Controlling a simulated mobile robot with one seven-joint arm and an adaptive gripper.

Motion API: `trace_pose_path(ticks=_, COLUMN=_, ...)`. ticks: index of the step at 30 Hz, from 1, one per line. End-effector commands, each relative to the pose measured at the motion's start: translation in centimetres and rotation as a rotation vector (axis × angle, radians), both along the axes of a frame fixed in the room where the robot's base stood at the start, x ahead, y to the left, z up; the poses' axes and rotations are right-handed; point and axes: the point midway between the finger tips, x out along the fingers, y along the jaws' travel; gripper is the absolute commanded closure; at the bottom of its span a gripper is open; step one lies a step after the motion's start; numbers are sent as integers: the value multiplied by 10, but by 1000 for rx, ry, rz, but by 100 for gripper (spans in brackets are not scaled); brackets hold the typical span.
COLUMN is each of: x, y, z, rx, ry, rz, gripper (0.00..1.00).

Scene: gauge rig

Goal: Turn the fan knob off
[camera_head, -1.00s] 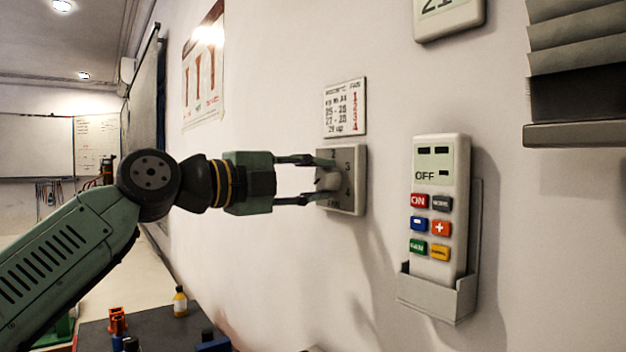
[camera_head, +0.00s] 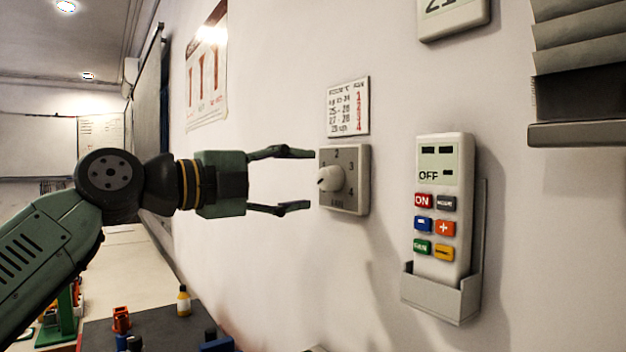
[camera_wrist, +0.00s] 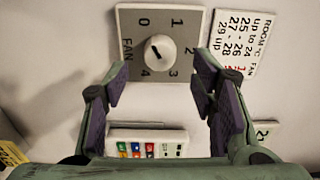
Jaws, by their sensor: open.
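The fan knob (camera_head: 330,178) is a round white knob on a square grey plate (camera_head: 353,203) fixed to the wall. In the wrist view the knob (camera_wrist: 160,52) is in full sight, with the marks 0 to 4 and the word FAN around it. Its dark pointer mark is tilted to the upper left, toward the 0. My gripper (camera_head: 297,180) is open and empty. Its fingers point at the plate from the left, one above and one below knob height, with the tips a little short of the plate. The knob is not between the fingertips.
A room temperature and fan chart (camera_head: 348,106) hangs just above the plate. A white remote (camera_head: 442,260) reading OFF sits in a wall holder (camera_head: 440,298) to the right. A dark table (camera_head: 165,325) with a small bottle (camera_head: 183,301) stands below. The wall around the plate is flat.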

Motion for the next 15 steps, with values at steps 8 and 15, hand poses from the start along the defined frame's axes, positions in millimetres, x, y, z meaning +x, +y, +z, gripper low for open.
trace_pose_path(ticks=8, x=-33, y=47, z=0, rx=-1, ry=-2, rz=2, gripper=48)
trace_pose_path(ticks=15, x=-45, y=62, z=1, rx=0, ry=-1, rz=1, gripper=48)
